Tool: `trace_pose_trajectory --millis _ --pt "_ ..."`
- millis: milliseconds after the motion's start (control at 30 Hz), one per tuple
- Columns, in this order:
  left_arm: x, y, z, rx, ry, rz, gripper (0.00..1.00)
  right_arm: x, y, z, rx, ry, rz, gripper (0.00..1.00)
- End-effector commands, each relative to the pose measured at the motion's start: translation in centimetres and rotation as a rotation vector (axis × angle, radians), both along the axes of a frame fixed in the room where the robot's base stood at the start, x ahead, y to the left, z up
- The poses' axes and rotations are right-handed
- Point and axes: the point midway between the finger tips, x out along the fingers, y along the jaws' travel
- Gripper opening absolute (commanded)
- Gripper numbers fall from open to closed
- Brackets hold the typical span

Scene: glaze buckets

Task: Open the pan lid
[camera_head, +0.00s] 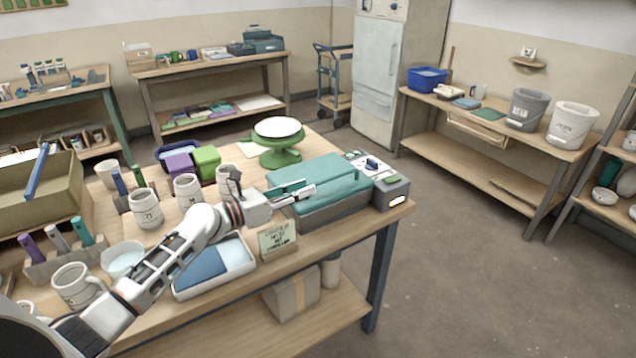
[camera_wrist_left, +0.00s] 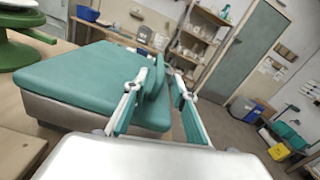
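A long grey pan (camera_head: 342,208) stands near the front right edge of the wooden table, with a teal lid (camera_head: 322,170) on it. The lid lies flat and looks closed. In the left wrist view the lid (camera_wrist_left: 85,82) fills the left, over the pan's grey wall (camera_wrist_left: 60,113). My left gripper (camera_head: 306,188) is at the lid's near left part, its teal-padded fingers apart. In the left wrist view the open fingers (camera_wrist_left: 161,84) have a raised teal piece, seemingly the lid's handle (camera_wrist_left: 156,82), between them; contact is unclear. My right gripper is not in view.
A green banding wheel (camera_head: 281,152) with a white top stands behind the pan. A grey box (camera_head: 391,194) sits close to its right end. A small sign (camera_head: 277,240) and a tray with blue contents (camera_head: 240,257) stand in front. Several mugs are to the left.

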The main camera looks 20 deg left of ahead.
Motion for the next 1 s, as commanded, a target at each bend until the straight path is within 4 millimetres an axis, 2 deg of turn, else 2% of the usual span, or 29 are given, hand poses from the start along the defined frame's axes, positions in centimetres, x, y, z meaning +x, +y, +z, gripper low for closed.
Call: trace_pose_trajectory --millis 200,400,767,867,900,1000 --pt "2.8 -2.3 0.0 -0.001 -0.002 -0.002 0.26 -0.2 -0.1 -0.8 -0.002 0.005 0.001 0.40" --pt "4.5 -3.5 -0.1 0.001 -0.001 0.000 0.26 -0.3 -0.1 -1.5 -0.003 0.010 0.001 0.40" --pt "4.9 -3.9 0.0 0.002 -0.001 0.000 0.26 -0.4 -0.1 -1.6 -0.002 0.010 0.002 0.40" --pt "4.9 -3.9 0.0 0.002 -0.001 0.000 0.03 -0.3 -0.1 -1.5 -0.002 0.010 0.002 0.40" --pt "4.9 -3.9 0.0 0.002 -0.001 0.000 0.00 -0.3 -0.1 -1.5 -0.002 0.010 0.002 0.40" --pt "4.9 -3.9 0.0 0.002 -0.001 0.000 0.00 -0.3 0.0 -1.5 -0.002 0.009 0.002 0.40"
